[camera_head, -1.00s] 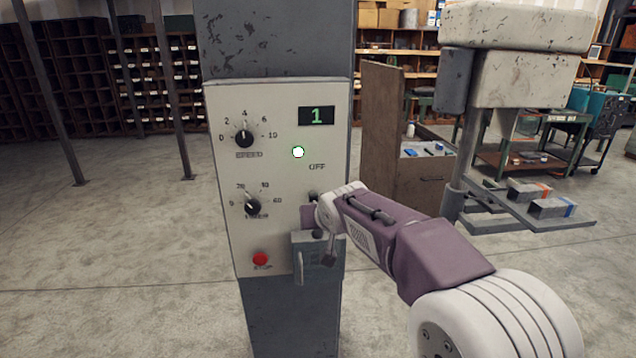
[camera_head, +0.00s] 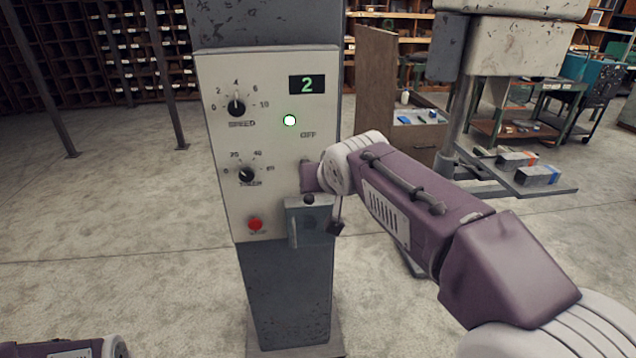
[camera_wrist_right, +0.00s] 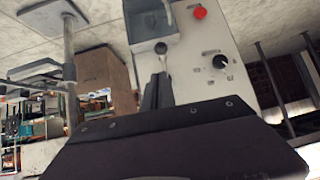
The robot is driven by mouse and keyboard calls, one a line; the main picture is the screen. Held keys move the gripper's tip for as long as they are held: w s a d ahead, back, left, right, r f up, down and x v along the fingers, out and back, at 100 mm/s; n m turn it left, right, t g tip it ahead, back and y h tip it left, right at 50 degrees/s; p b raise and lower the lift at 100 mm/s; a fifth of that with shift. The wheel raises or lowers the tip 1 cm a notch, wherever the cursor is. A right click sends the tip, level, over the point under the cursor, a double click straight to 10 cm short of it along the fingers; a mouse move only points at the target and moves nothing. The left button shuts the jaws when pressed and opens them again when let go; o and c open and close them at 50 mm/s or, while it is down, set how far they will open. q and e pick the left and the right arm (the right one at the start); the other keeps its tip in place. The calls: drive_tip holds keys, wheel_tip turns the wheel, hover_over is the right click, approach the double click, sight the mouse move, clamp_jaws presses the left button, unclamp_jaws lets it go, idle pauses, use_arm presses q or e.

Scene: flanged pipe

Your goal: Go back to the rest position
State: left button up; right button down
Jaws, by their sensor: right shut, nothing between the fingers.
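The control panel (camera_head: 265,140) stands upright on a grey column, with its display (camera_head: 307,84) reading 2. It has two dark dials, a lit white-green lamp (camera_head: 289,120) and a red stop button (camera_head: 255,224). A grey box (camera_head: 308,222) with a dark ball knob juts from its lower right. My right arm reaches in from the right, its wrist in front of the panel's lower right edge. In the right wrist view my right gripper (camera_wrist_right: 157,88) is shut and empty, its tips close to the ball-ended lever; contact is unclear. My left gripper is out of view.
Part of my left arm shows at the bottom left corner. A brown cabinet (camera_head: 375,95) and a machine with a flat table (camera_head: 520,178) stand behind, to the right. Shelves line the back wall. The floor left of the column is open.

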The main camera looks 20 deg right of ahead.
drive_tip(key=s+a+f+g, duration=0.1)
drive_tip(key=s+f+g, duration=0.2)
drive_tip(key=s+f, duration=0.3)
drive_tip(key=s+a+f+n+g+y, duration=0.1)
drive_tip(key=s+f+g, duration=0.2)
drive_tip(key=f, duration=1.1)
drive_tip(key=s+a+f+n+g, duration=0.1)
drive_tip(key=s+f+g, duration=0.1)
drive_tip(key=s+f, duration=0.7)
drive_tip(key=shift+s+a+f+g+y, duration=0.35)
drive_tip(key=shift+f+g+y, duration=0.05)
